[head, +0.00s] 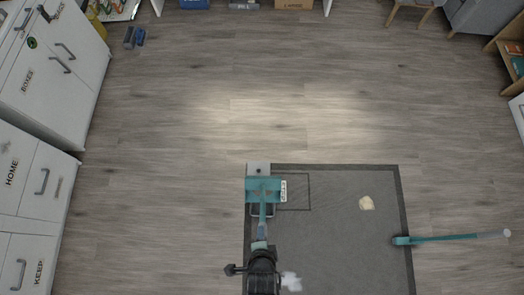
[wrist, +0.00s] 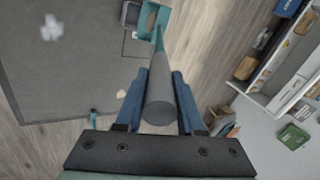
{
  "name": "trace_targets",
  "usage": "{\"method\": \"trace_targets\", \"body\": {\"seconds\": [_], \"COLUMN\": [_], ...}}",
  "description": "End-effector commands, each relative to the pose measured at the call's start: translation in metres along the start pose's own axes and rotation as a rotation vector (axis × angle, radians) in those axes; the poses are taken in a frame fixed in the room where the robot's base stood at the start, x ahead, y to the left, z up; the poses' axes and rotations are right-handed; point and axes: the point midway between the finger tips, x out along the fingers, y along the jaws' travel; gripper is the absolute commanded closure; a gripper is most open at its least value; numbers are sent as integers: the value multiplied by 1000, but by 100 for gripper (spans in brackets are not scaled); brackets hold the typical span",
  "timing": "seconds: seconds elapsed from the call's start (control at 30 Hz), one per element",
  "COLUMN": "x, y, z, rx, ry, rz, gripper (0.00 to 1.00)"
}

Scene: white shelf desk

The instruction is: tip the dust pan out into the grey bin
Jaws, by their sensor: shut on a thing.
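The teal dust pan (head: 263,185) is at the top left corner of the dark mat, over the grey bin (head: 258,168), which it mostly hides. A white label shows beside the pan. My gripper (head: 262,247) is shut on the pan's handle. In the wrist view, my gripper's blue fingers (wrist: 157,105) are on both sides of the grey handle, and the pan (wrist: 150,22) is beyond, with part of the bin (wrist: 132,14) beside it. I cannot tell what lies in the pan or whether it touches the bin.
A cream lump (head: 366,203) and white fluff (head: 290,281) lie on the mat (head: 335,245). A teal-headed broom (head: 450,238) crosses the mat's right edge. White cabinets (head: 50,75) stand at the left.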

Motion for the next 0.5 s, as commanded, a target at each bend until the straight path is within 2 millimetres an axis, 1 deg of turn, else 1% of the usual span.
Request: {"method": "trace_targets", "body": {"seconds": [0.17, 0.5], "x": [0, -2], "y": [3, 19], "z": [0, 4], "rx": [1, 1], "ry": [2, 7], "rz": [-12, -35], "gripper": [100, 100]}}
